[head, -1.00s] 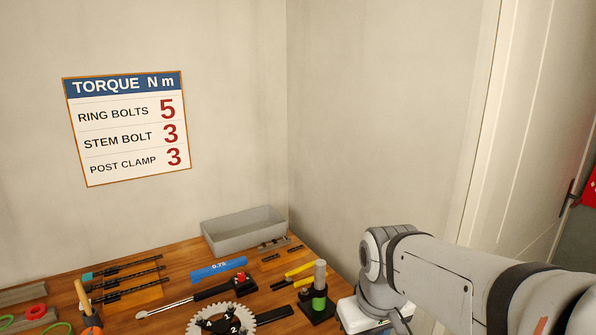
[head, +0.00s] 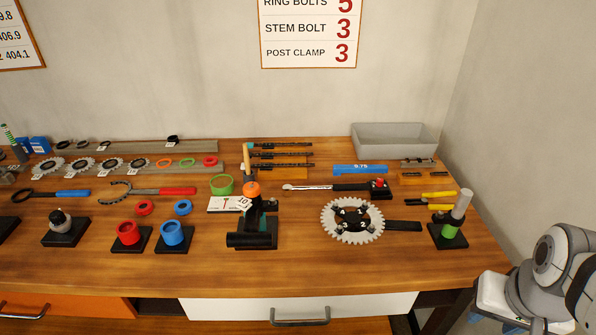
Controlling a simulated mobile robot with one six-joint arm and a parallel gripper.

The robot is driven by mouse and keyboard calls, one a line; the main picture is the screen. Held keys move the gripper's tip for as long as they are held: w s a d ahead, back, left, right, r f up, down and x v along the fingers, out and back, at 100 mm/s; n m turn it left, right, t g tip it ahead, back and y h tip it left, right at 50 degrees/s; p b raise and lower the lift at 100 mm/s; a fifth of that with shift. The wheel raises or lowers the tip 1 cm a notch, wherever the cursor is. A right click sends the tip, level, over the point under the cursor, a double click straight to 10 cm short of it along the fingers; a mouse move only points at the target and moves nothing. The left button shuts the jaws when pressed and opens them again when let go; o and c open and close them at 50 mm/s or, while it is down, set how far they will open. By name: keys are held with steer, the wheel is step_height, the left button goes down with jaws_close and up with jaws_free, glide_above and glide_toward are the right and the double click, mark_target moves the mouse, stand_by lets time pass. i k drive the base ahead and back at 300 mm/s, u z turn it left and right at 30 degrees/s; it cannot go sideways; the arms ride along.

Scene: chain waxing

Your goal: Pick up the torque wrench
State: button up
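The torque wrench (head: 345,187) appears to be the long tool lying flat on the wooden bench in the head view. It has a silver head and shaft to the left and a black handle to the right. A small black block with a red top (head: 378,186) is at its handle end. My arm is at the lower right, past the bench's right end and well apart from the wrench. The pale end part of the arm, likely my gripper (head: 497,300), points down there. Its fingers cannot be made out.
A toothed chainring tool (head: 352,221) lies in front of the wrench. A blue 0.75 gauge (head: 360,169) and a grey bin (head: 395,140) are behind it. A green-banded post (head: 449,232) and yellow-handled pliers (head: 438,196) stand and lie to the right. A black clamp stand (head: 258,227) is left.

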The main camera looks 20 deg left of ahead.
mark_target(288, 189)
steer(key=u, duration=1.05)
steer(key=k, duration=1.05)
steer(key=u, duration=0.3)
steer(key=i, duration=1)
steer(key=u, duration=0.05)
